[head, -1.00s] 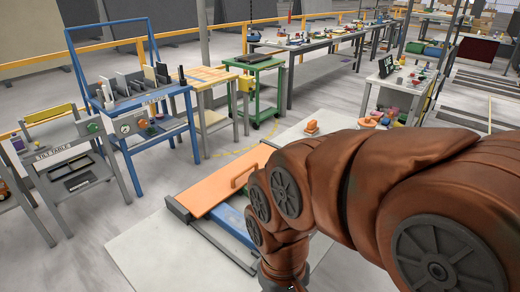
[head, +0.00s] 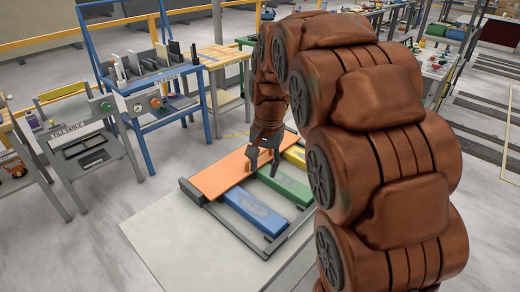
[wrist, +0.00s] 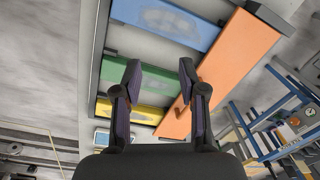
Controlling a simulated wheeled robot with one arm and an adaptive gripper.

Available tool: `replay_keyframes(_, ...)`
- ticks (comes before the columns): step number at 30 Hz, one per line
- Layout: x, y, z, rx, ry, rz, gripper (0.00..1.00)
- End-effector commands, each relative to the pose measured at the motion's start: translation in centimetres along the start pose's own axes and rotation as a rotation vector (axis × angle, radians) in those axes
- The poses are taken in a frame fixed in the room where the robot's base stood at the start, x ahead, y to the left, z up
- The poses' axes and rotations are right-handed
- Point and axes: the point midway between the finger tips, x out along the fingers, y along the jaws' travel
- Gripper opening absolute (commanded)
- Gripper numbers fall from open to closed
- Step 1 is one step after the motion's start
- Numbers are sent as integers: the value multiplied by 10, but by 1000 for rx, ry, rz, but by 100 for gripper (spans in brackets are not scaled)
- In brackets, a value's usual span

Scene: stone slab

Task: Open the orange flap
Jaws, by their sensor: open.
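The orange flap (head: 218,179) is a long flat panel along the left side of a dark frame on the slab. In the wrist view the orange flap (wrist: 238,50) runs diagonally on the right. My gripper (head: 264,164) points down at the flap's right edge, where its handle stands. In the wrist view my gripper (wrist: 160,72) has its two dark fingers apart, the right one overlapping the flap's edge. An orange bit of the handle (wrist: 178,106) shows beside that finger; most of it is hidden. I cannot tell whether the finger touches it.
Blue (head: 254,209), green (head: 286,190) and yellow (head: 295,155) panels lie in the frame to the right of the flap. A blue-framed stand (head: 150,100) and a grey tilt table (head: 80,145) stand at left. The slab (head: 165,245) is clear at front left.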

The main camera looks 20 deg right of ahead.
Motion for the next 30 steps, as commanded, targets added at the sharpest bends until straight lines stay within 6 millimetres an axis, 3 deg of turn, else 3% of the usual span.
replay_keyframes(6, 7, -24, -68, 159, 27, -37, 41)
replay_keyframes(15, 20, -48, -147, 348, 55, -101, 41)
replay_keyframes(21, 28, -54, -173, 412, 60, -124, 41)
replay_keyframes(30, 38, -57, -180, 427, 61, -130, 41)
